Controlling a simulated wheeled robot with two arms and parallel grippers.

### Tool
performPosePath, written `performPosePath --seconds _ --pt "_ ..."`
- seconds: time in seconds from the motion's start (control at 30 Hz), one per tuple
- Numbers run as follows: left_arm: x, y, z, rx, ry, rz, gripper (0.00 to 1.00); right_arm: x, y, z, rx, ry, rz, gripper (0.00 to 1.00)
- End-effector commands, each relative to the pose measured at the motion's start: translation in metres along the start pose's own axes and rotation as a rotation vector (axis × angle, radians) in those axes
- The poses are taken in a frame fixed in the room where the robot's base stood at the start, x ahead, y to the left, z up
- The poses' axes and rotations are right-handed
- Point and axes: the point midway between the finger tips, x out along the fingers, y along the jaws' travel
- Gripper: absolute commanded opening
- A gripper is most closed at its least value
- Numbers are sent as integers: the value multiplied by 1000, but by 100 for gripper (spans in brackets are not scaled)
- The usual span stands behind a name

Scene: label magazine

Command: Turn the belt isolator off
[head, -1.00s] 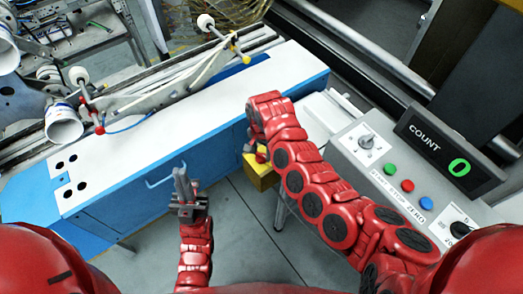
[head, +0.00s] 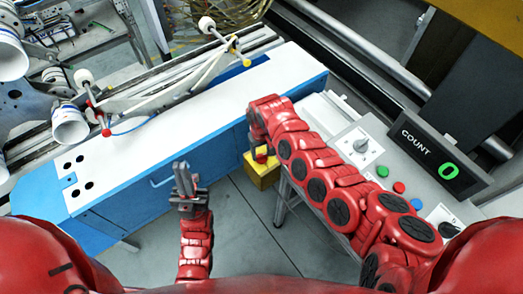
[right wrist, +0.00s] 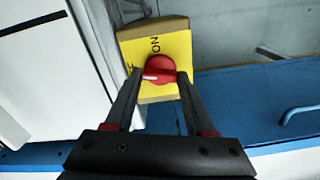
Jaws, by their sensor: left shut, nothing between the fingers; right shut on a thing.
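The belt isolator is a yellow box (head: 262,174) beside the right end of the blue cabinet, partly hidden by my right arm in the head view. My right gripper (right wrist: 161,80) is shut on the knob, one finger at each side. My left gripper (head: 182,180) is shut and empty, in front of the blue cabinet.
The blue cabinet (head: 130,195) with a white top runs across the left and middle. A grey control panel (head: 345,135) with coloured buttons and a COUNT display (head: 430,150) reading 0 stands at the right, close to my right arm. Grey floor lies open between them.

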Motion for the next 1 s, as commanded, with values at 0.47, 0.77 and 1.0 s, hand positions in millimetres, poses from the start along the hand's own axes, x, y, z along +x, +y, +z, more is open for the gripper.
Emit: performPosePath --seconds 0.47,0.77,1.0 --pt "5 0 -1 0 0 0 0 -1 1 -1 -246 2 2 0" --pt "5 0 -1 0 0 0 0 -1 1 -1 -278 1 2 0" --pt "5 0 -1 0 0 0 0 -1 1 -1 -278 1 2 0"
